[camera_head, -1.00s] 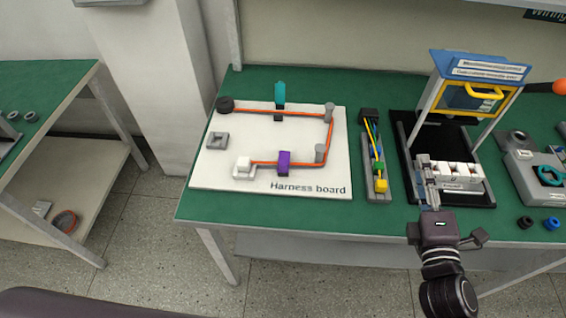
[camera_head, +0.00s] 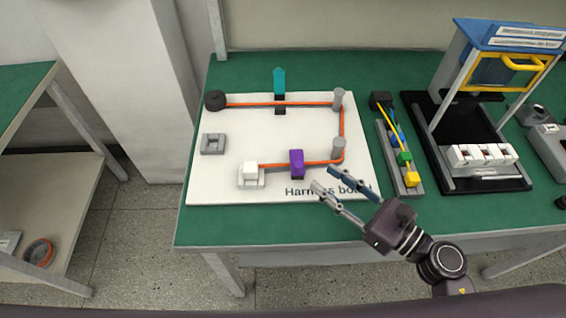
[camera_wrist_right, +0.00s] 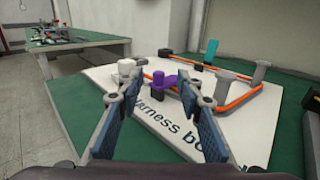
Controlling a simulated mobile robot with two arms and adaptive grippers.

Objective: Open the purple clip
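The purple clip (camera_head: 297,163) sits on the white harness board (camera_head: 220,185), over the lower run of the orange cable (camera_head: 275,164). It looks closed across the cable. In the right wrist view the purple clip (camera_wrist_right: 160,83) shows ahead, between my finger tips and apart from them. My right gripper (camera_head: 322,178) is open and empty, just right of and in front of the clip, over the board's lower right part. The same right gripper (camera_wrist_right: 155,85) shows both blue-padded fingers spread. The teal clip (camera_head: 279,82) stands upright at the upper cable run. My left gripper is not in view.
A white connector (camera_head: 250,174) sits left of the purple clip. Two grey posts, one the near post (camera_head: 338,148), guide the cable at right. A grey strip with coloured connectors (camera_head: 411,178) and a black test fixture (camera_head: 440,130) stand farther right.

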